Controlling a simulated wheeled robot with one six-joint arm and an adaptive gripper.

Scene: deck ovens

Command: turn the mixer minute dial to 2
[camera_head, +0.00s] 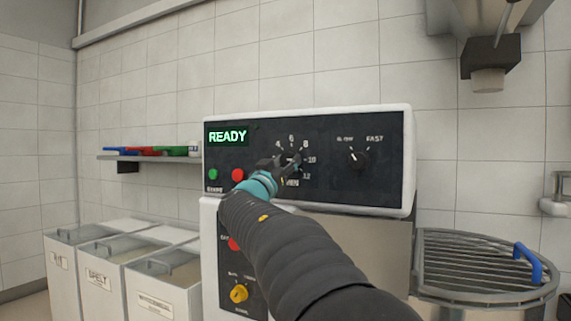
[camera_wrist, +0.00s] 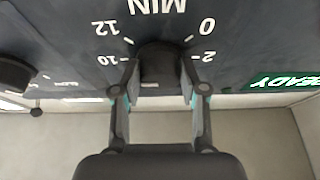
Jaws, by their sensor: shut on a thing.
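The mixer control panel (camera_head: 330,140) is dark with a white frame and a green READY display (camera_head: 227,136). The minute dial (camera_wrist: 158,68) is a dark knob with MIN above it in the upside-down wrist view; 0, 2, 10 and 12 are readable around it. My gripper (camera_head: 287,161) is shut on this dial, one finger on each side. In the head view 4, 6, 8, 10 and 12 show around the dial, while my gripper and wrist hide the low numbers. I cannot tell which number the dial's pointer is at.
A SLOW/FAST knob (camera_head: 358,158) sits right of the dial. A green button (camera_head: 213,174) and a red button (camera_head: 238,174) lie left, close to my wrist. A yellow knob (camera_head: 239,293) is lower. A bowl guard (camera_head: 470,265) stands right, labelled bins (camera_head: 98,287) left.

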